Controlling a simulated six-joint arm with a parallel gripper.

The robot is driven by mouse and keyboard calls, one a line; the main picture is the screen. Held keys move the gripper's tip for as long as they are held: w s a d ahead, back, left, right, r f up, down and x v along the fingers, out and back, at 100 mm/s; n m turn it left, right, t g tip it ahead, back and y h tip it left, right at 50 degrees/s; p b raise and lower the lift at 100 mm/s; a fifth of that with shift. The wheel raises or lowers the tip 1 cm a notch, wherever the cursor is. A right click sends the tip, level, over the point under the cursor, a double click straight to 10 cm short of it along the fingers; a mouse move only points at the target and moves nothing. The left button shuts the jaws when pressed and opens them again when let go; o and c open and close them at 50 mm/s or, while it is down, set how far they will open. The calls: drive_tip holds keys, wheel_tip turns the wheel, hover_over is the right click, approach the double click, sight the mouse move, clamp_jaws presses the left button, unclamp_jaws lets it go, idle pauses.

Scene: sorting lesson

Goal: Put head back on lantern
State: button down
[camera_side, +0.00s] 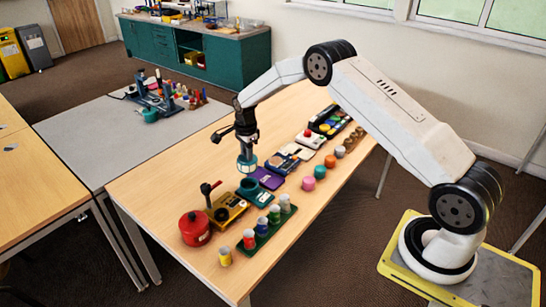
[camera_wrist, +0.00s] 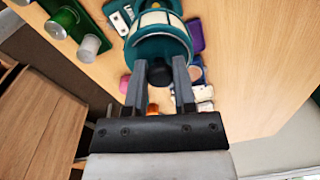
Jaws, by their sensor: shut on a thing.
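My gripper (camera_side: 246,140) is shut on the lantern head and holds it above the table. The head (camera_side: 247,162) is teal with pale panels. In the wrist view the head (camera_wrist: 158,38) hangs from its dark knob, which sits between the fingertips of my gripper (camera_wrist: 160,76). A teal piece that looks like the lantern base (camera_side: 254,193) stands on the table just below the head in the side view. A gap between the two cannot be judged exactly. In the wrist view the head hides much of what lies beneath it.
A red canister (camera_side: 194,229), a yellow device with a lever (camera_side: 228,209) and a green rack of small jars (camera_side: 270,226) stand at the front. A purple item (camera_side: 266,178) and several pink, teal and orange pots lie beyond. The table's left strip (camera_side: 165,175) is clear.

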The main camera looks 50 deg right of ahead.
drive_tip(key=shift+f, duration=0.2)
drive_tip(key=shift+f, duration=3)
drive_tip(key=shift+f, duration=0.15)
idle(0.3)
unclamp_jaws()
idle(0.5)
drive_tip(key=shift+r, duration=3.45)
drive_tip(key=shift+c, duration=0.2)
